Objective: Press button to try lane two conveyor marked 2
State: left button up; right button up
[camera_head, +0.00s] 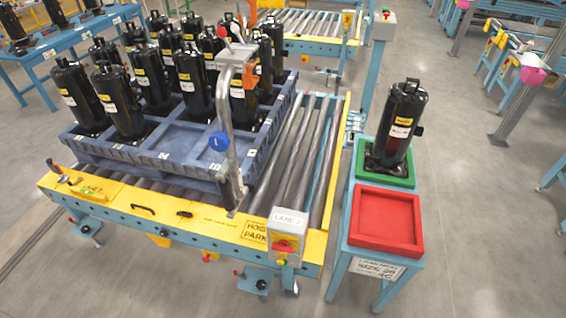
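A grey control box (287,238) stands at the front right corner of the near conveyor. A white "LANE 2" label (288,219) is above its red button (285,246), which sits on a yellow plate. The near conveyor (305,150) has grey rollers and a yellow front rail. A blue pallet (185,165) with several black compressors (120,100) rests on it. I see neither of my grippers in the head view, and nothing touches the control box.
A blue stand right of the conveyor holds a red tray (386,221) and a black compressor (402,125) on a green tray (385,174). The floor at front right is clear.

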pick_arm(q)
jog(key=shift+a, duration=0.1)
jog(key=c, duration=0.6)
grip_shut()
jog(key=shift+d, duration=0.25)
jog(key=shift+a, duration=0.15)
dwell(0.3)
